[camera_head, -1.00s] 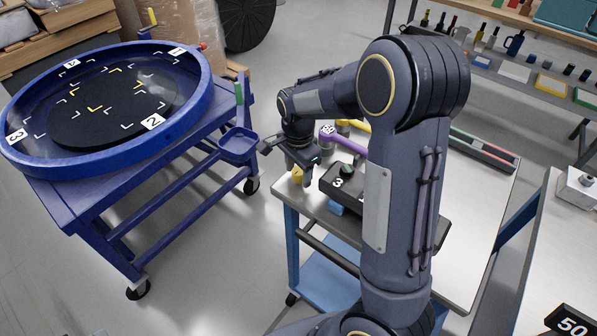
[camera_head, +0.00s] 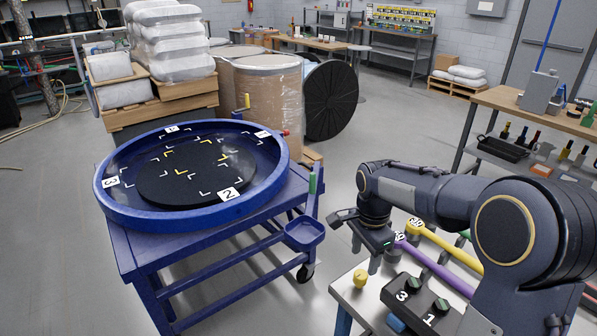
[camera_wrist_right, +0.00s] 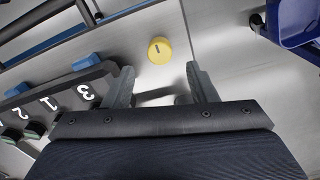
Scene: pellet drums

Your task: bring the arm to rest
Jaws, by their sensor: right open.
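My right arm reaches in from the right in the head view. Its gripper (camera_head: 366,254) points down near the corner of a grey work table, with its jaws open and nothing between them. A small yellow knob-like piece (camera_head: 360,278) is on the table just below the gripper. In the right wrist view, the yellow piece (camera_wrist_right: 160,50) lies just beyond the two parted fingers (camera_wrist_right: 160,72), apart from them. My left gripper is not in view.
A black numbered block (camera_head: 415,303) and purple (camera_head: 437,265) and yellow (camera_head: 450,248) handled tools lie close by on the table. A blue cart (camera_head: 145,247) carrying a round blue-rimmed tray (camera_head: 125,211) stands left. Wrapped drums (camera_head: 268,95) stand behind it. Floor between cart and table is clear.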

